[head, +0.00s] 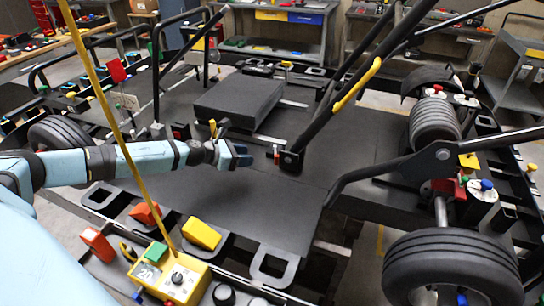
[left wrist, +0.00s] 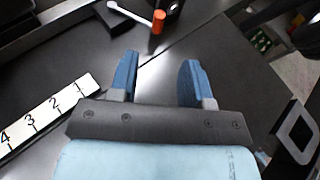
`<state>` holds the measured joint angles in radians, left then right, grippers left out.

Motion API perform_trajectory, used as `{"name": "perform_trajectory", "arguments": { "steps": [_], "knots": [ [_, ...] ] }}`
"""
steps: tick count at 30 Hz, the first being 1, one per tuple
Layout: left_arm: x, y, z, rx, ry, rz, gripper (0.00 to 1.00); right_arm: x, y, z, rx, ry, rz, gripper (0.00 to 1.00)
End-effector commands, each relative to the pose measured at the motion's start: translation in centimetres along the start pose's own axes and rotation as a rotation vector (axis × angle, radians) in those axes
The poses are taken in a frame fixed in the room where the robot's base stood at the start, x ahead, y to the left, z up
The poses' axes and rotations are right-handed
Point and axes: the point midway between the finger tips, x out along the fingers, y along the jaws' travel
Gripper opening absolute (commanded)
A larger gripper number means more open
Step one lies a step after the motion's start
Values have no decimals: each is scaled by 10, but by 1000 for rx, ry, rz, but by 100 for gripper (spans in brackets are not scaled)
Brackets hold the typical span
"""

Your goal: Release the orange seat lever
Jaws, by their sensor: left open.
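The lever (left wrist: 133,14) shows at the top of the left wrist view as a pale bar with an orange tip (left wrist: 158,22), beside a dark round part. In the head view a small orange-red piece (head: 276,152) by the black bracket at the foot of the slanted bar looks like the same tip. My left gripper (head: 243,155) is just left of it, over the dark flat deck. In the left wrist view its blue fingers (left wrist: 160,78) are apart with nothing between them, and the orange tip lies beyond them, not touched. My right gripper is not in view.
A white numbered strip (left wrist: 45,112) lies on the dark surface. A black block (head: 238,100) sits behind my gripper. The slanted black bar (head: 355,85) with a yellow grip rises right of the lever. A yellow control box (head: 172,275) with a pole stands in front.

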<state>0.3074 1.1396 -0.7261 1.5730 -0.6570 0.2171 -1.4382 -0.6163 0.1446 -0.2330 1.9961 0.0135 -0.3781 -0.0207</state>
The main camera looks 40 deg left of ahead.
Motion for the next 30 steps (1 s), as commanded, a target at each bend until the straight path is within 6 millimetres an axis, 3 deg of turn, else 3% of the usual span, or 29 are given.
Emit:
{"name": "perform_trajectory", "arguments": {
  "steps": [9, 15, 21, 29, 30],
  "knots": [
    [68, -1, 3, -2, -3, 0, 44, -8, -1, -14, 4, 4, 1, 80],
    [97, 0, 1, -1, -1, 0, 44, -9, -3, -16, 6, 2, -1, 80],
    [108, 0, 0, -1, 0, 0, 44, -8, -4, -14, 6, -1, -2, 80],
    [108, 0, 0, -1, 0, 1, 44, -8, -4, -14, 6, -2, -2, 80],
    [108, 0, 0, -1, 0, 1, 35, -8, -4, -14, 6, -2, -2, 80]
  ]
}}
